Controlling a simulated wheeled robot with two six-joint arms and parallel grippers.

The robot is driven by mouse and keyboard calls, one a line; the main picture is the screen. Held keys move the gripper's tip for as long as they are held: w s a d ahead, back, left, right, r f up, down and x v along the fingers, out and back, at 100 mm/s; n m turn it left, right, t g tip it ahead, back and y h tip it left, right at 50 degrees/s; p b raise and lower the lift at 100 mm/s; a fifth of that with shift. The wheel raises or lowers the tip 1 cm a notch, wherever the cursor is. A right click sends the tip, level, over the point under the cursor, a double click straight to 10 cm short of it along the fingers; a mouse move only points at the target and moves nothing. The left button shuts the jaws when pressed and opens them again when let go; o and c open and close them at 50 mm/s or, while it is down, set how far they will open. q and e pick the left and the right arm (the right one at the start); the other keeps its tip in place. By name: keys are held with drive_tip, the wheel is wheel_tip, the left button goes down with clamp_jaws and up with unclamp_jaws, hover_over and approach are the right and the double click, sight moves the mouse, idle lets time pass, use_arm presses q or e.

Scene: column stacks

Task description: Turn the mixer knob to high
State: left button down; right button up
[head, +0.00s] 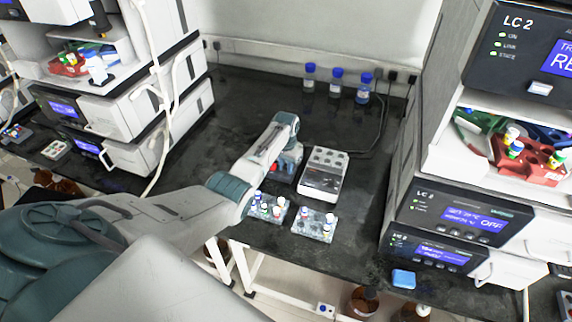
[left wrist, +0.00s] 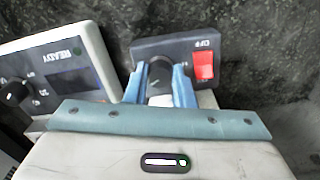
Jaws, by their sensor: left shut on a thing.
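The mixer looks like a small dark box (left wrist: 222,55) with a round dark knob (left wrist: 159,69) and a red switch (left wrist: 204,66) beside a white label in the left wrist view. My left gripper (left wrist: 162,88) is shut on the knob, with one blue finger on each side of it. The fingers and the near side of the knob's surroundings hide any scale marks. In the head view my left gripper (head: 276,165) reaches down at the mixer (head: 291,161), which the arm partly hides. My right gripper is not in view.
A white block device (head: 321,175) stands just right of the mixer; its READY panel (left wrist: 55,72) shows in the left wrist view. Two vial trays (head: 269,206) (head: 314,226) lie in front. Blue-capped bottles (head: 336,84) stand behind. Instrument stacks flank the dark bench (head: 245,100).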

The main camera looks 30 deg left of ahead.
sight(286, 167)
use_arm(q)
drive_tip(key=m, duration=0.5)
drive_tip(key=shift+w+r+m+p, duration=0.1)
drive_tip(key=shift+m+p, duration=0.2)
drive_tip(key=shift+m, duration=0.1)
idle(0.4)
drive_tip(key=c, duration=1.2)
unclamp_jaws()
drive_tip(key=shift+c, duration=0.2)
wheel_tip(286, 167, up, 11)
drive_tip(key=b, duration=0.1)
drive_tip(key=shift+b, duration=0.35)
